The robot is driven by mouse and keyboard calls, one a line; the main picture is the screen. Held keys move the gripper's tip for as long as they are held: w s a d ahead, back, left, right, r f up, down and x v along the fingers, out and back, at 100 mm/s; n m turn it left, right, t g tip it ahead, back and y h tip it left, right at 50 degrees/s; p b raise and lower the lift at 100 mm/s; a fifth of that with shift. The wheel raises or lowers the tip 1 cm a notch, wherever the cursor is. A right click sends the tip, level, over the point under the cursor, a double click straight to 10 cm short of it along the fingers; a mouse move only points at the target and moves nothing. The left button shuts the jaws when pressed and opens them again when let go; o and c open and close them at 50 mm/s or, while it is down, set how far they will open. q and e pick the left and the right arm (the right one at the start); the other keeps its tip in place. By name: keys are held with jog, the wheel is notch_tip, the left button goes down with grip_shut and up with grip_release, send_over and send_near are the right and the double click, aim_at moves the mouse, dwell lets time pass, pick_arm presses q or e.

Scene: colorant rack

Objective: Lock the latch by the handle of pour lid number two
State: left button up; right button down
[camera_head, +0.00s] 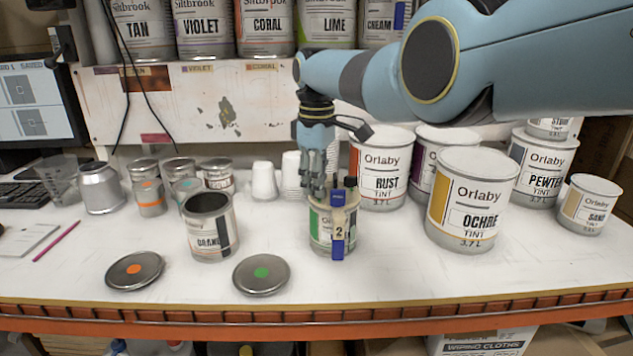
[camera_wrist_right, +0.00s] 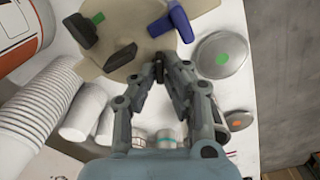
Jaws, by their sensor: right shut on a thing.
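A beige pour lid (camera_wrist_right: 137,28) sits on a can (camera_head: 322,229) near the middle of the table. A blue upright part (camera_head: 338,236) marked 2 stands at its front; it also shows in the wrist view (camera_wrist_right: 175,24). In the wrist view the lid also carries a green part (camera_wrist_right: 90,30) and a black part (camera_wrist_right: 120,60). My right gripper (camera_wrist_right: 160,70) reaches down to the lid's edge. Its fingertips close around a small dark part there, mostly hidden between them. I cannot tell whether that latch is locked. My left gripper is out of view.
An open can (camera_head: 209,245) stands left of the lidded can. Two loose lids, orange-dotted (camera_head: 134,270) and green-dotted (camera_head: 261,274), lie in front. Large paint cans, including Rust (camera_head: 381,180) and Ochre (camera_head: 472,210), crowd the right. White cups (camera_head: 264,180) stand behind.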

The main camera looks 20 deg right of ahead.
jog(key=m, duration=0.4)
jog(key=shift+d+m, duration=0.1)
jog(key=shift+m, duration=0.2)
jog(key=m, duration=0.4)
jog(key=shift+d+m, duration=0.1)
jog(key=shift+m, duration=0.3)
jog(key=c, duration=1.4)
grip_release()
jog(key=shift+w, duration=0.1)
